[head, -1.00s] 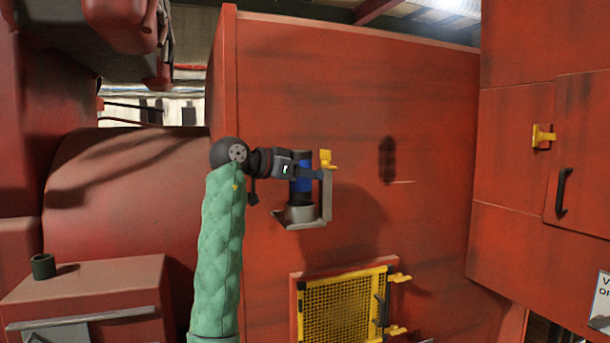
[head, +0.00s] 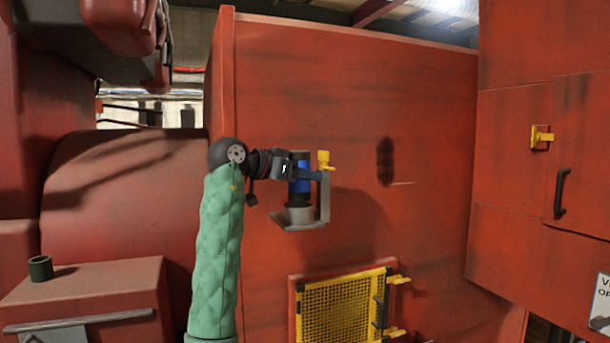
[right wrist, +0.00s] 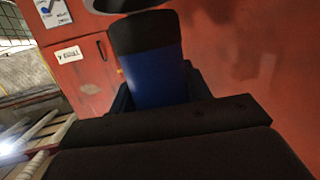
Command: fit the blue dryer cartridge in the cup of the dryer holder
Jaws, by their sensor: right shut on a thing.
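The blue dryer cartridge (head: 302,178) has dark ends and stands upright in my right gripper (head: 294,170), which is shut on it. It also shows in the right wrist view (right wrist: 158,75), between the fingers. The dryer holder is a grey bracket (head: 325,200) on the red wall, with a grey cup (head: 299,213) on its lower shelf and a yellow clamp (head: 324,160) at its top. The cartridge is over the cup, its lower end at the cup's rim. I cannot tell whether it is inside the cup. My left gripper is not in view.
A yellow mesh guard (head: 343,308) is on the wall below the holder. A dark green cup (head: 40,268) stands on a red cabinet (head: 95,290) at the left. A red cabinet door with a black handle (head: 560,193) is at the right.

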